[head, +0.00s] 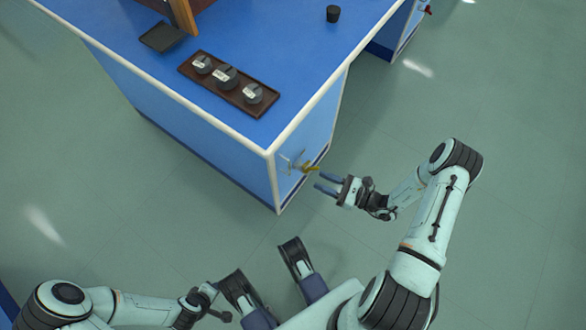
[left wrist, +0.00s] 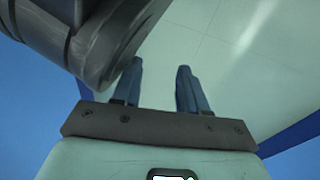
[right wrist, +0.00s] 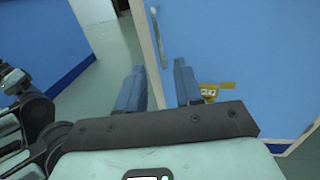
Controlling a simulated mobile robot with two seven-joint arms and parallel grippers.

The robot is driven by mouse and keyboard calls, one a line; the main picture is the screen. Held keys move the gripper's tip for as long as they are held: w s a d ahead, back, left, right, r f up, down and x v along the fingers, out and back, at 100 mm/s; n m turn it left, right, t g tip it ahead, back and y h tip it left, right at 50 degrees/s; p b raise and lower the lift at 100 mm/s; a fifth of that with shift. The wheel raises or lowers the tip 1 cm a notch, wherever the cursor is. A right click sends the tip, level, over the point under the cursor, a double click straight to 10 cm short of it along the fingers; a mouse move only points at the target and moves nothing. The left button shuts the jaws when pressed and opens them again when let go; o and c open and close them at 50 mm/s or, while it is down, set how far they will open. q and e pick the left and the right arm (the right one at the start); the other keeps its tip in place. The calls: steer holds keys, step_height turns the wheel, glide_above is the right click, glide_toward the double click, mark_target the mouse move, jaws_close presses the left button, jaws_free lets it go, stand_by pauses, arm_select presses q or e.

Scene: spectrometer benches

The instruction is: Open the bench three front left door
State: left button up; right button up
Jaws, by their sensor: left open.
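The bench (head: 230,185) has a blue door panel (head: 325,115) on its right-hand face in the head view; the panel also fills much of the right wrist view (right wrist: 260,50). It looks closed. A pale bar handle (right wrist: 159,38) stands near the white corner edge, with a yellow tag (right wrist: 209,91) below it; the tag also shows in the head view (head: 312,169). My right gripper (head: 322,183) is open and empty, its fingers just short of the tag and handle, apart from them. My left gripper (left wrist: 158,82) is open and empty, low beside my base, away from the bench.
On the bench top lie a brown tray (head: 215,88) with several dark round pieces, a dark flat dish (head: 162,37) and a black cup (head: 333,13). Another blue bench (head: 395,35) stands beyond. The green floor right of the bench is clear apart from my arm.

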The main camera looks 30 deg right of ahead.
arm_select(q)
steer(key=shift+g, duration=0.9)
steer(key=s+f, duration=0.1)
steer(key=s+f+b, duration=0.1)
steer(key=s, duration=0.1)
steer(key=s+f+b, duration=0.1)
steer(key=shift+s+a+f, duration=0.3)
arm_select(e)
steer(key=x, duration=1.1)
steer(key=shift+s+a, duration=0.1)
jaws_close()
